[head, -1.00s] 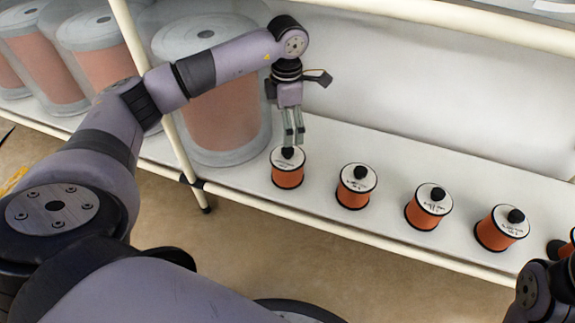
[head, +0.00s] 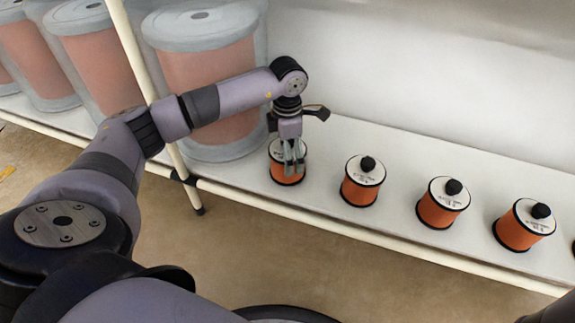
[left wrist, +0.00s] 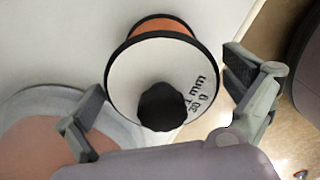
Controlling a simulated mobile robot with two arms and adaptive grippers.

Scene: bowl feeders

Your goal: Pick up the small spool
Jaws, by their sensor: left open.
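Several small orange spools with white tops and black knobs stand in a row on the white shelf (head: 400,155). My left gripper (head: 293,170) is at the leftmost small spool (head: 283,178), its fingers over the top and front of it in the head view. In the left wrist view this spool (left wrist: 133,80) shows its white labelled top and black knob (left wrist: 163,106). The open fingers of my left gripper (left wrist: 168,108) are on either side of the knob, apart from it. My right gripper is not in view.
Further small spools (head: 361,182) stand to the right with gaps between them. Large spools in clear containers (head: 206,70) stand close on the left. A cream shelf post (head: 145,70) and front rail (head: 330,227) border the shelf.

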